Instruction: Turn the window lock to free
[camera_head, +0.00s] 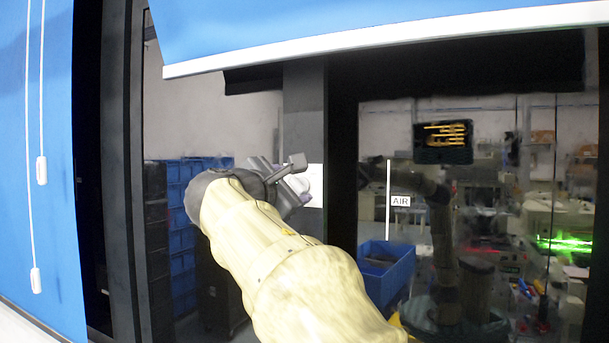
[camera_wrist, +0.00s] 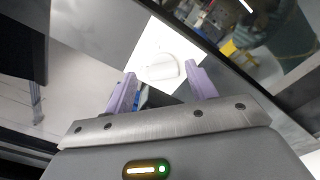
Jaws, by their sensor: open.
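The window lock (camera_wrist: 158,58) shows in the wrist view as a white plate with a rounded white knob and a raised grip. In the head view the white lock plate (camera_head: 316,176) sits on the dark window frame, partly hidden by my gripper (camera_head: 297,192). My gripper is open, and its two purple fingers show in the wrist view (camera_wrist: 160,78). The knob's grip appears between the fingertips in that picture. I cannot tell whether the fingers are around it or still short of it. Nothing is held.
The dark window frame post (camera_head: 304,115) runs vertically behind my gripper, with glass on both sides. A blue blind (camera_head: 330,25) with a white bottom bar hangs above. Another blue blind (camera_head: 40,130) with cords hangs at left. Blue crates (camera_head: 205,170) stand behind the glass.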

